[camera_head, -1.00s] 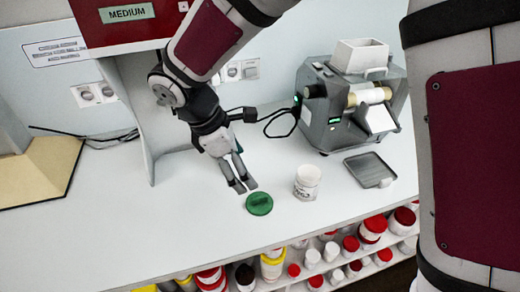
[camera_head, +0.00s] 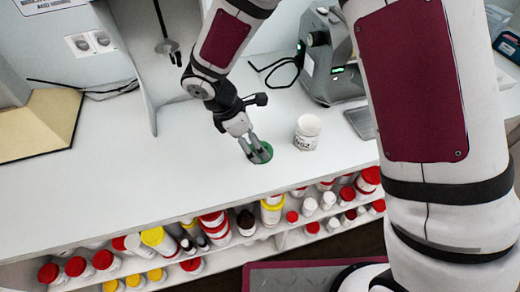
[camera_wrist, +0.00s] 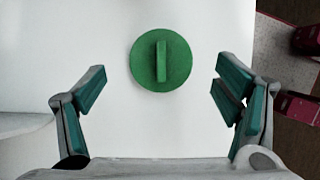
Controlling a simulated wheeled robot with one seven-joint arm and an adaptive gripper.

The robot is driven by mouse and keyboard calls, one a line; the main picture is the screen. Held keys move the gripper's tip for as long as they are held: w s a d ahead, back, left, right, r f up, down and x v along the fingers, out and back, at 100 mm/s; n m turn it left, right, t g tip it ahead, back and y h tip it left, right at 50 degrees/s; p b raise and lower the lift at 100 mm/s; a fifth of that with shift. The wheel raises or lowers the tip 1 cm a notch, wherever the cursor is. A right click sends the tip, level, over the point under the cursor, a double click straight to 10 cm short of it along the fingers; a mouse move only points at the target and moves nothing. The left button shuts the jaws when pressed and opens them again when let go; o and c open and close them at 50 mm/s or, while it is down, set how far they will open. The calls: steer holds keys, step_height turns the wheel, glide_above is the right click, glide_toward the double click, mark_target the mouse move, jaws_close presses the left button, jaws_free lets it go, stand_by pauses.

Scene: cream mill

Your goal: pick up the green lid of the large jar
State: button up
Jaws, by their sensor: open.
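The green lid (camera_head: 262,154) lies flat on the white counter, partly hidden behind my fingers in the head view. In the wrist view the green lid (camera_wrist: 161,60) is a round disc with a raised straight grip bar across its middle. My gripper (camera_head: 258,153) is above the lid. In the wrist view my gripper (camera_wrist: 163,88) is open and empty, its fingers spread to the left and right of the lid without touching it. The white jar (camera_head: 307,132) stands upright without a lid, just right of the green lid.
The white counter (camera_head: 190,200) is clear left of the lid. A grey machine (camera_head: 328,60) stands behind the jar, with a dark tray (camera_head: 361,123) beside it. Shelves below the counter's front edge hold several bottles with red, yellow and white caps (camera_head: 215,228).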

steer(key=shift+d+p+x, duration=0.2)
steer(key=shift+p+x, duration=0.1)
steer(key=shift+x, duration=1.6)
steer(key=c, duration=0.8)
steer(key=shift+r, duration=0.15)
